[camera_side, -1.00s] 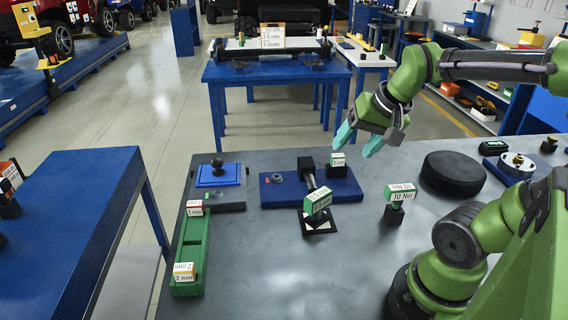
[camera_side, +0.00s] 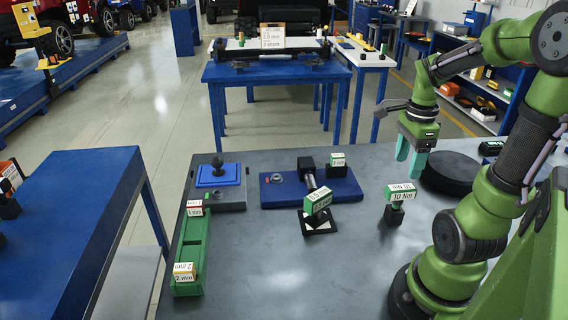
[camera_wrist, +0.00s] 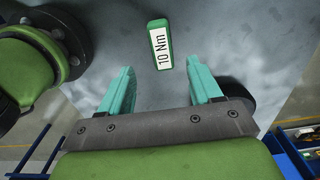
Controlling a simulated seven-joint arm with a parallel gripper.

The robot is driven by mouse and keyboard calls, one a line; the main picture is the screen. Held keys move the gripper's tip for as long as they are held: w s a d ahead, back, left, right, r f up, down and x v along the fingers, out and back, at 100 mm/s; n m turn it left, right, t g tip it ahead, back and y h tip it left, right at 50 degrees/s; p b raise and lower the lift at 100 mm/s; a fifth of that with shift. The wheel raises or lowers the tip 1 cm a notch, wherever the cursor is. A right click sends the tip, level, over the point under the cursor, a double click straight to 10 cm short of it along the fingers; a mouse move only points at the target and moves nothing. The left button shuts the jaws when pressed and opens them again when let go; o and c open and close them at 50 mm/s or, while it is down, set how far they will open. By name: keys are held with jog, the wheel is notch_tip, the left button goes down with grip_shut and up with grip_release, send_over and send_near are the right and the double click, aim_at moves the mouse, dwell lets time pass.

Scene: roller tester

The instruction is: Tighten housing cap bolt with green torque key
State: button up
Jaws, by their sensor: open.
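A green block labelled 10 Nm (camera_side: 400,192) stands on a small black base on the grey table. In the wrist view the 10 Nm block (camera_wrist: 160,45) lies ahead of and between the fingertips, apart from them. Another green labelled block (camera_side: 318,200) sits by a black-and-white pad; its label is hard to read. I cannot make out a cap bolt. My gripper (camera_side: 408,167) is open and empty, its teal fingers pointing down above and behind the 10 Nm block.
A black disc (camera_side: 452,172) lies just right of my gripper. A long green tray (camera_side: 190,250) with 1 mm and 2 mm blocks is at the left. A blue pad (camera_side: 218,175) is behind it. The front middle of the table is clear.

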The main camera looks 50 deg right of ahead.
aim_at(402, 187)
notch_tip(402, 187, down, 9)
jog(key=shift+d+f, duration=0.1)
jog(key=shift+d, duration=0.05)
dwell(0.4)
jog(key=shift+c, duration=0.2)
grip_shut()
